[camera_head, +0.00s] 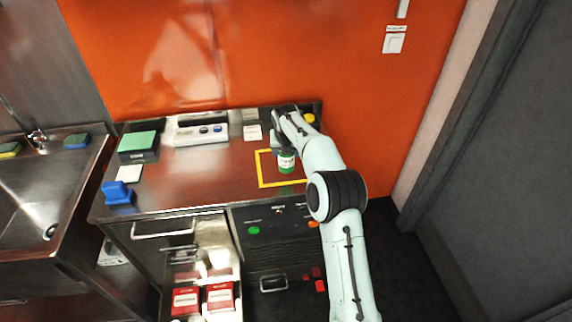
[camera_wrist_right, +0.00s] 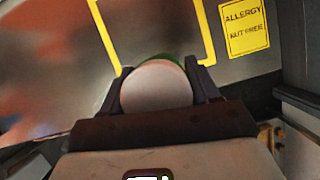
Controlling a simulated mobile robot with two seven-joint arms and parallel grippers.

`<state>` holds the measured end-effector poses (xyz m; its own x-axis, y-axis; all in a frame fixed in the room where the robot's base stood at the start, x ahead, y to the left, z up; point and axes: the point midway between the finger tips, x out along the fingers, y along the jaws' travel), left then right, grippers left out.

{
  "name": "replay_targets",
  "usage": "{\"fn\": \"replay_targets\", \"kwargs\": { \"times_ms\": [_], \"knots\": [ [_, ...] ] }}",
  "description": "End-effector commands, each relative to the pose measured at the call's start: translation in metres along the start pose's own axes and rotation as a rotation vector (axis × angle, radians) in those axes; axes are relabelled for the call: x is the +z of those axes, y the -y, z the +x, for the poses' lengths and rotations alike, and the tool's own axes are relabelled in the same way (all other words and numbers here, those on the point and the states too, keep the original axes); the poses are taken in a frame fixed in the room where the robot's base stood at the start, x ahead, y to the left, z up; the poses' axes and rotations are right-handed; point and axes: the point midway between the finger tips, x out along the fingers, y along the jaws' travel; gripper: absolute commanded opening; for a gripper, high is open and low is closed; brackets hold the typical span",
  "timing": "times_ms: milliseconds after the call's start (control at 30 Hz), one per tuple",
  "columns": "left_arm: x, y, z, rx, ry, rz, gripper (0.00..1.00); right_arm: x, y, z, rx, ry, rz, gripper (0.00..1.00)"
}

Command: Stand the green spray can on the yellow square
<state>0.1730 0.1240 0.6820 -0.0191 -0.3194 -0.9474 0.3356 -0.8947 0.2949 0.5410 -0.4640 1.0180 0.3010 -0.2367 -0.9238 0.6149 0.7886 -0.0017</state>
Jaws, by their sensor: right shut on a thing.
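The green spray can (camera_head: 286,163) is upright, with a white label. In the head view it appears inside the yellow square (camera_head: 261,172), an outline on the steel counter. I cannot tell whether its base touches the counter. My right gripper (camera_head: 283,146) is shut on the can's upper part from above. In the right wrist view the can's pale round top (camera_wrist_right: 156,87) sits between the fingers, with a green edge behind it. The yellow outline (camera_wrist_right: 205,30) runs on both sides there. My arm hides part of the square's right side. My left gripper is not in view.
A yellow allergy label (camera_wrist_right: 244,27) lies beside the square. A white device (camera_head: 200,131), a green-topped box (camera_head: 138,145) and a blue object (camera_head: 118,193) stand to the left. The orange wall (camera_head: 300,60) rises behind. An open drawer (camera_head: 205,270) is below.

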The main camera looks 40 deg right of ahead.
Motion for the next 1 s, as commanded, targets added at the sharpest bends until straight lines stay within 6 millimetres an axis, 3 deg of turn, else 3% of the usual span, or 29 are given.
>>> {"fn": "replay_targets", "kwargs": {
  "times_ms": [167,400,800,833,900,1000],
  "knots": [
    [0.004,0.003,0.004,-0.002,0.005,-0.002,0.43,-0.006,0.0,0.013,0.0,0.0,0.001,0.22],
    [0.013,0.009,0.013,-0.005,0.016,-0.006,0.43,-0.021,0.0,0.051,-0.001,-0.001,0.0,0.22],
    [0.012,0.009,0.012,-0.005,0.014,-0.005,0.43,-0.022,-0.001,0.054,0.001,0.002,0.001,0.22],
    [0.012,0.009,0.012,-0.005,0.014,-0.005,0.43,-0.022,-0.001,0.054,0.001,0.001,0.001,0.7],
    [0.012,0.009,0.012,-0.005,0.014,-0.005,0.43,-0.022,-0.001,0.054,0.001,0.001,0.001,0.86],
    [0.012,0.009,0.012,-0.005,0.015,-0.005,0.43,-0.022,0.0,0.054,0.001,0.001,0.001,0.86]
  ]
}}
